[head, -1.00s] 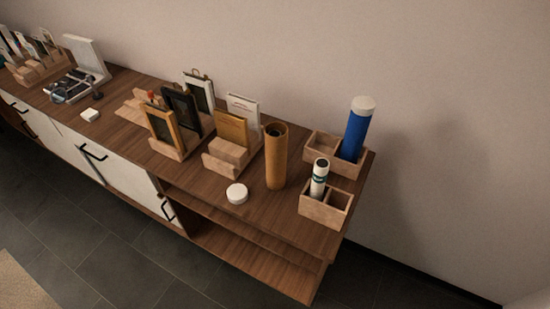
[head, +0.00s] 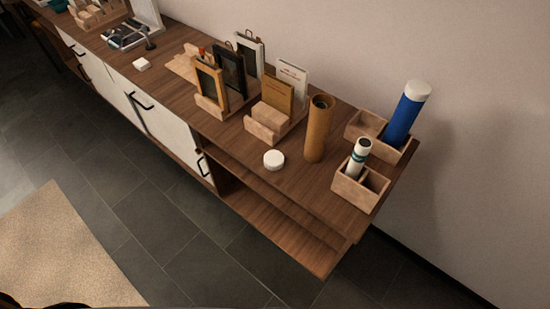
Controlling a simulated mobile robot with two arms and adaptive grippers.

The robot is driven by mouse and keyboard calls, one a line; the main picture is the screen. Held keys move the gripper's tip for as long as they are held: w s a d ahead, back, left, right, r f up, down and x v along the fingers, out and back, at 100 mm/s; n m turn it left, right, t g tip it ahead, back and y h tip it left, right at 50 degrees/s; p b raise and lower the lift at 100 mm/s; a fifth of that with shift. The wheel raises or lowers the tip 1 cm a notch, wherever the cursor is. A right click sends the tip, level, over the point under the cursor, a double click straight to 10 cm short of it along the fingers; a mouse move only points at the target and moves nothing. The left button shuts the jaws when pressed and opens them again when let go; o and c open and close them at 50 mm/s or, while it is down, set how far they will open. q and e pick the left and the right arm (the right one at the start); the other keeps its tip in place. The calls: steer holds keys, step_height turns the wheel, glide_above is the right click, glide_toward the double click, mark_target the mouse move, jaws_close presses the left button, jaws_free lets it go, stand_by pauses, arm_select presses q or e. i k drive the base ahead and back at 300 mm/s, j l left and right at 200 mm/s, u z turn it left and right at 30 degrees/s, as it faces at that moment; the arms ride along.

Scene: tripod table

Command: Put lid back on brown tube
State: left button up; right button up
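The brown tube (head: 319,130) stands upright near the right end of the wooden sideboard, with its dark open top showing. A round white lid (head: 273,160) lies flat on the sideboard, a little left of the tube's foot and nearer the front edge. The lid and tube are apart. Neither of my grippers shows in the head view.
Wooden boxes right of the tube hold a blue tube (head: 404,116) with a white cap and a small white tube (head: 358,157). Framed pictures (head: 229,72) and a card holder (head: 266,122) stand to the left. The sideboard (head: 303,190) is clear before the lid. A beige rug (head: 65,245) lies on the floor.

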mark_target(320, 119)
steer(key=j, duration=0.6)
steer(key=i+j+z, duration=0.1)
steer(key=j, duration=0.45)
steer(key=z, duration=1.55)
